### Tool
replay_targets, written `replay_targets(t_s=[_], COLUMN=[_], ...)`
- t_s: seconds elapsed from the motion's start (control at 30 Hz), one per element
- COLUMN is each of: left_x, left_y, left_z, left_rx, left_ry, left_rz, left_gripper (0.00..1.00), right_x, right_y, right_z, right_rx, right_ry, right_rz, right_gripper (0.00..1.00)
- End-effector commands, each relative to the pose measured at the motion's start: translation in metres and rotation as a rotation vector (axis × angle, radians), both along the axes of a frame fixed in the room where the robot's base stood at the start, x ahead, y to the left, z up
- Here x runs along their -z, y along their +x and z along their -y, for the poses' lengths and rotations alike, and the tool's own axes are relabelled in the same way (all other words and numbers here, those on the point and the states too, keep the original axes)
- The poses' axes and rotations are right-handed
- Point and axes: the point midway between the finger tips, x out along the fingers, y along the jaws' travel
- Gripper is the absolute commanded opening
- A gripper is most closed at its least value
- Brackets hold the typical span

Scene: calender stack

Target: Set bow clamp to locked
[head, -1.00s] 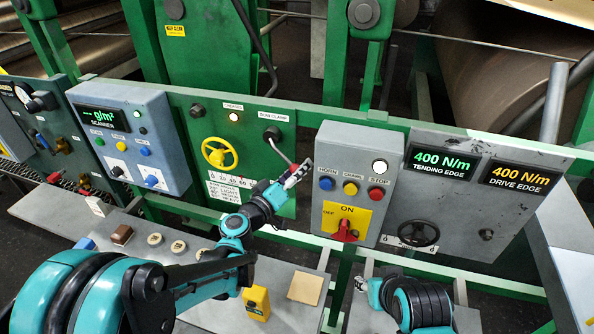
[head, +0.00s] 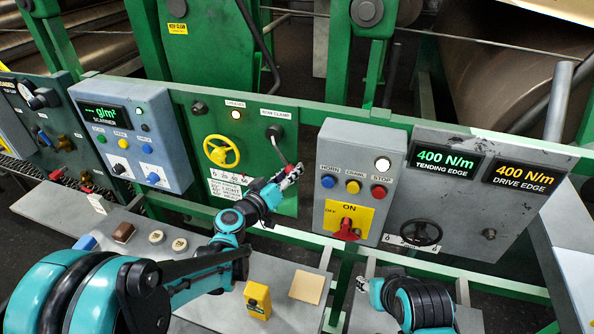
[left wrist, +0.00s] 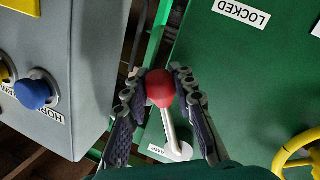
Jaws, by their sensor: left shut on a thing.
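The bow clamp lever (head: 282,149) hangs from a dark round pivot on the green panel under the BOW CLAMP label, slanting down and slightly right. My left gripper (head: 292,172) is at its lower end. In the left wrist view, the lever's red knob (left wrist: 160,88) sits between the two fingers of my left gripper (left wrist: 160,90), which is shut on it. The metal rod (left wrist: 170,130) runs from the knob to its mount. A LOCKED label (left wrist: 240,13) shows on the green panel there. My right gripper (head: 362,285) is low, away from the lever; its finger state is unclear.
A yellow handwheel (head: 221,152) is left of the lever. A grey box (head: 340,190) with buttons and a red switch stands close on the right. Below, the grey desk holds a yellow device (head: 257,300) and a tan pad (head: 307,287).

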Motion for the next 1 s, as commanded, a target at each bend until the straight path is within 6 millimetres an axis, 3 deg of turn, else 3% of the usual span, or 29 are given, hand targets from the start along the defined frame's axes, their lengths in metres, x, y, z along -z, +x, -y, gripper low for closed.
replay_targets(t_s=[0.5, 1.0], left_x=[0.014, 0.015], left_y=[0.013, 0.018], left_z=[-0.041, -0.056], left_rx=[-0.001, -0.001], left_ry=[0.384, 0.521], left_rz=[0.124, 0.169], left_gripper=[0.00, 0.00], right_x=[0.001, 0.000], right_y=[0.000, 0.000], right_z=[0.000, 0.000], right_rx=[0.000, 0.000], right_ry=[0.000, 0.000], right_rz=[0.000, 0.000], right_gripper=[0.40, 0.40])
